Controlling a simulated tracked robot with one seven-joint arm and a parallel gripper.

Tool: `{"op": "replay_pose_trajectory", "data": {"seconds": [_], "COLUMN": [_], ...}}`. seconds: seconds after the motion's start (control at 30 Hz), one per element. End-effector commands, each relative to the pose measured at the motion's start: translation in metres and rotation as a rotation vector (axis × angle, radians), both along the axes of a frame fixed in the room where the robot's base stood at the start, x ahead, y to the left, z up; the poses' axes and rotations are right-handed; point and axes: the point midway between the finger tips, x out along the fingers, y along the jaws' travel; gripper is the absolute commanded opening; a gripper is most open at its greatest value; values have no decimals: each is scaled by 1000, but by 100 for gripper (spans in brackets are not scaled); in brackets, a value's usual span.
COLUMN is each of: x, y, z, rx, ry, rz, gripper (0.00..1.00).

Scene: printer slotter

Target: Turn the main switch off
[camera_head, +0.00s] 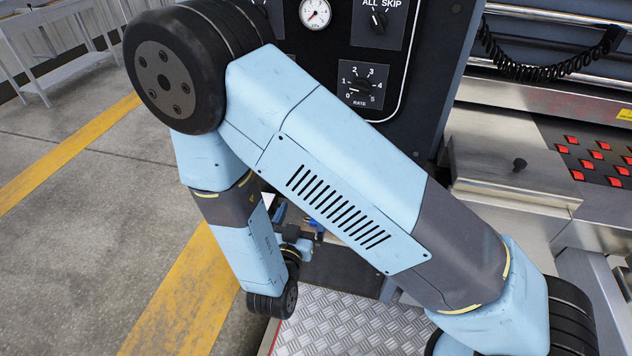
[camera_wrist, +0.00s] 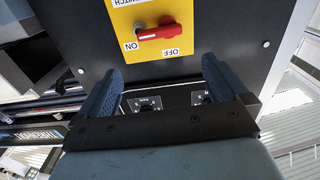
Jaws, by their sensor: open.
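The main switch is a red handle (camera_wrist: 160,32) on a yellow plate (camera_wrist: 125,20) at the top middle of the wrist view. The plate's lettering appears upside down. The handle lies nearly level, its free end to the left, just above the ON label (camera_wrist: 131,46); the OFF label (camera_wrist: 174,52) is below and to the right. My gripper (camera_wrist: 160,66) is open, with one dark blue finger on each side and nothing visible between them. The switch shows beyond the fingertips, between their lines, apparently untouched. In the head view my arm hides most of the gripper, and the switch does not show.
A dark panel (camera_wrist: 225,40) surrounds the yellow plate, with smaller dials (camera_wrist: 145,103) below it, partly behind my gripper. In the head view, a control panel (camera_head: 340,30) with a gauge and knobs stands behind my arm. A metal tread plate (camera_head: 340,325) lies below; open floor is left.

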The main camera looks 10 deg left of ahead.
Motion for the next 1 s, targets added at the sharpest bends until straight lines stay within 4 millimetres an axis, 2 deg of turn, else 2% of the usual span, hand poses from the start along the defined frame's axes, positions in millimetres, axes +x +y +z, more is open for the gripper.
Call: {"op": "replay_pose_trajectory", "data": {"seconds": [0.4, 0.6, 0.8, 1.0], "x": [72, 102, 119, 123], "y": [-6, -8, -9, -9], "z": [0, 0, 0, 0], "rx": [2, 2, 1, 1], "ry": [1, 2, 1, 1], "rz": [-2, -1, 1, 1], "gripper": [100, 100, 100, 100]}}
